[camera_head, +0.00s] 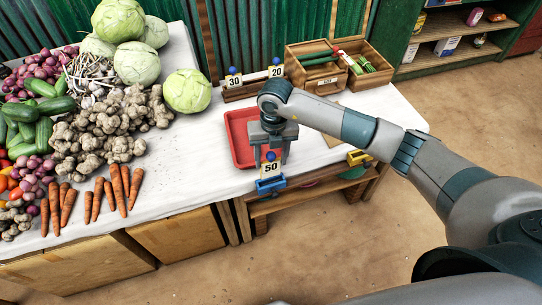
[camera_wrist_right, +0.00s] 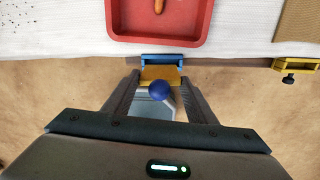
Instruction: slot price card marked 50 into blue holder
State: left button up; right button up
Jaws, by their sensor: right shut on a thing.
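The price card marked 50 (camera_head: 270,169) is held upright by my right gripper (camera_head: 270,156), which is shut on its blue ball knob. In the right wrist view the blue knob (camera_wrist_right: 160,90) sits between the fingers, with the yellowish card edge (camera_wrist_right: 161,74) beyond it. The blue holder (camera_head: 270,185) is clamped on the table's front edge, and it also shows in the right wrist view (camera_wrist_right: 170,58). The card is right at the holder; I cannot tell whether its lower edge is inside the slot. My left gripper is not in view.
A red tray (camera_head: 236,146) lies behind the holder on the white table. A yellow holder (camera_head: 358,158) is on the edge to the right. Cards marked 30 (camera_head: 234,81) and 20 (camera_head: 276,71) stand in a wooden rack at the back. Vegetables fill the left side.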

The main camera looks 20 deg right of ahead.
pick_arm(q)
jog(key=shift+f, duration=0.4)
pick_arm(e)
jog(key=shift+f, duration=0.6)
pick_arm(q)
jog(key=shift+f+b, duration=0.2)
jog(key=shift+b, duration=0.25)
pick_arm(e)
jog(key=shift+f, duration=0.3)
